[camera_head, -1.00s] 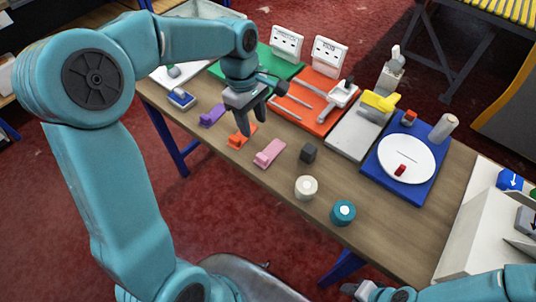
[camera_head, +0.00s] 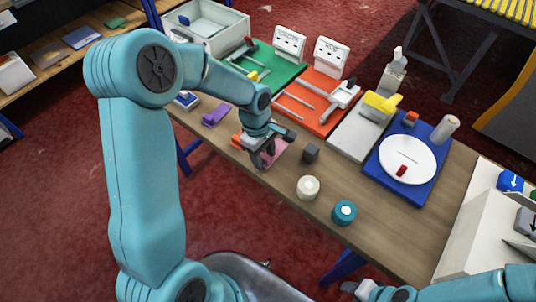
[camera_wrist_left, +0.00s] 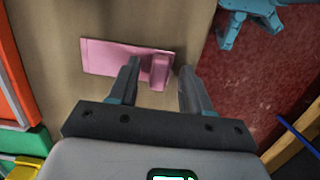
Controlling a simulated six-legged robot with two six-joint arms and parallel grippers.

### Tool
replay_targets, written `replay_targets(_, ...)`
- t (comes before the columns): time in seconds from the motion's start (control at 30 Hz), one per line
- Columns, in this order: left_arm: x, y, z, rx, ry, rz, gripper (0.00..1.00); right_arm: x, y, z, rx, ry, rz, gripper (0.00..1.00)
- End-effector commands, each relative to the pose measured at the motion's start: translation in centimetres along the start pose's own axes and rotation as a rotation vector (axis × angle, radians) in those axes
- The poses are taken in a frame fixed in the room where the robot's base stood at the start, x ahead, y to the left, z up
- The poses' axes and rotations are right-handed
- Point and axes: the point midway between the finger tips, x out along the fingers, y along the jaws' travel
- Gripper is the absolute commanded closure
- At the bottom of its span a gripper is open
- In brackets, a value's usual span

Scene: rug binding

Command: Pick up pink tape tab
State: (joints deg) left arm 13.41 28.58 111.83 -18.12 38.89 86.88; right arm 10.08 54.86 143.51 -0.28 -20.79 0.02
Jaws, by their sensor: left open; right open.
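The pink tape tab (camera_head: 276,151) lies flat on the wooden table near its front edge, partly hidden behind my left gripper in the head view. In the left wrist view the pink tape tab (camera_wrist_left: 108,58) is a flat strip with a raised block at its right end. My left gripper (camera_head: 264,160) is open above the tab. In the left wrist view its two fingers (camera_wrist_left: 158,75) stand on either side of the raised block; I cannot tell whether they touch it. My right gripper (camera_head: 354,290) is at the bottom edge, far from the tab.
An orange tab (camera_head: 236,141) and a purple tab (camera_head: 216,115) lie to the left. A dark grey cube (camera_head: 310,153), a white roll (camera_head: 308,188) and a teal roll (camera_head: 344,212) stand to the right. An orange board (camera_head: 318,118) lies behind.

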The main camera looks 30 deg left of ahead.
Motion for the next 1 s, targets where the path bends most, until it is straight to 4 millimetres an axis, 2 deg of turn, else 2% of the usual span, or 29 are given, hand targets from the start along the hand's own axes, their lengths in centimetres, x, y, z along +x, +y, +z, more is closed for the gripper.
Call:
replay_targets(0.07,0.0,0.0,0.0,0.0,0.0,0.0,0.51,0.0,0.0,0.0,0.0,0.0,0.0,0.57)
replay_targets(0.1,0.0,0.0,0.0,0.0,0.0,0.0,0.58,0.0,0.0,0.0,0.0,0.0,0.0,0.57)
replay_targets(0.23,0.0,0.0,0.0,0.0,0.0,0.0,1.0,0.0,0.0,0.0,0.0,0.0,0.0,0.57)
replay_targets(0.67,-0.7,0.1,0.1,0.001,0.001,0.003,1.0,0.1,0.0,0.0,0.0,0.0,0.0,0.57)
replay_targets(0.77,-1.7,0.1,0.2,0.001,0.001,0.004,1.0,0.1,0.0,0.0,0.0,0.0,0.0,0.57)
replay_targets(0.87,-3.7,0.1,0.5,0.002,0.002,0.006,1.0,0.2,0.1,0.0,0.0,0.0,0.0,0.57)
replay_targets(1.0,-7.7,0.2,1.1,0.002,0.002,0.01,1.0,0.3,0.1,0.0,0.0,0.0,0.0,0.57)
